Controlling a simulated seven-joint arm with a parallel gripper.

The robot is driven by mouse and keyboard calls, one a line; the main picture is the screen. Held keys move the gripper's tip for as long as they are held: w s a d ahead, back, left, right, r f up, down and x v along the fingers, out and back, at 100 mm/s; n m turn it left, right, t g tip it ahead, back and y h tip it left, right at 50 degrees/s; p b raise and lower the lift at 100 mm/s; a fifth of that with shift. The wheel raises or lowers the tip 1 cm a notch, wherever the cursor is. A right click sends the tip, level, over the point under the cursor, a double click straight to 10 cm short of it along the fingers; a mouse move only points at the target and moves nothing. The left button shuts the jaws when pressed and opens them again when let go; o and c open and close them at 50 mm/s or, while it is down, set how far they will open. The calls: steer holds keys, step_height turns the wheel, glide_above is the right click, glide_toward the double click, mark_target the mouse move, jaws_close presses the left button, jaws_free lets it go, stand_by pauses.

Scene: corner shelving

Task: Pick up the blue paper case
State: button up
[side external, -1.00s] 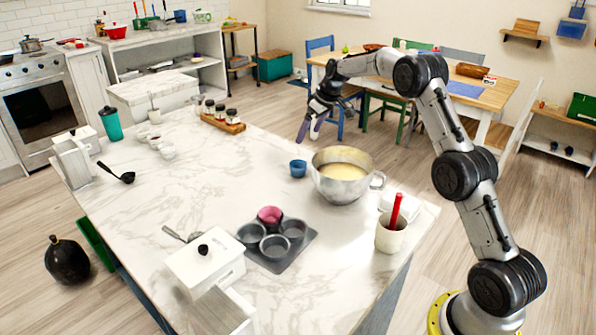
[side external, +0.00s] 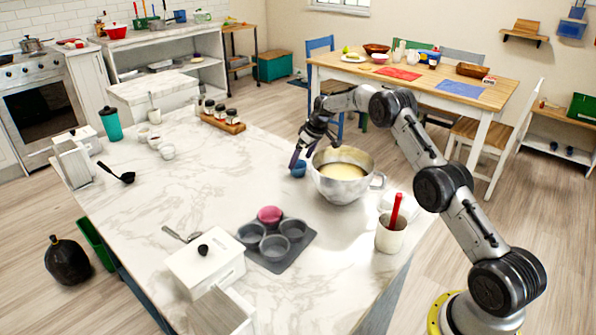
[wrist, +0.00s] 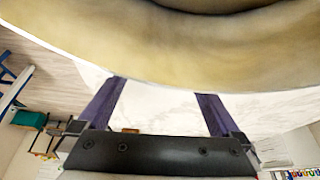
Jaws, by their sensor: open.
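The blue paper case (side external: 298,169) stands on the white marble counter (side external: 190,205), just left of the metal mixing bowl (side external: 342,188). My gripper (side external: 301,157) is open and empty, with its dark purple fingers just above or beside the case; I cannot tell whether they touch it. In the wrist view the two fingers of my gripper (wrist: 158,100) are spread apart. The bowl's wall (wrist: 160,55) fills the upper part there, and the blue case does not show. A pink paper case (side external: 269,214) sits in one cup of the grey muffin tin (side external: 277,258).
The bowl of pale batter stands close to my gripper on the right. A cup with a red-handled tool (side external: 391,232) is at the right counter edge. A wooden rack of jars (side external: 222,122) is at the back. The counter's left middle is clear.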

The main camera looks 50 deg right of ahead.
steer(key=shift+x, duration=1.25)
steer(key=shift+c, duration=0.3)
steer(key=c, duration=1.2)
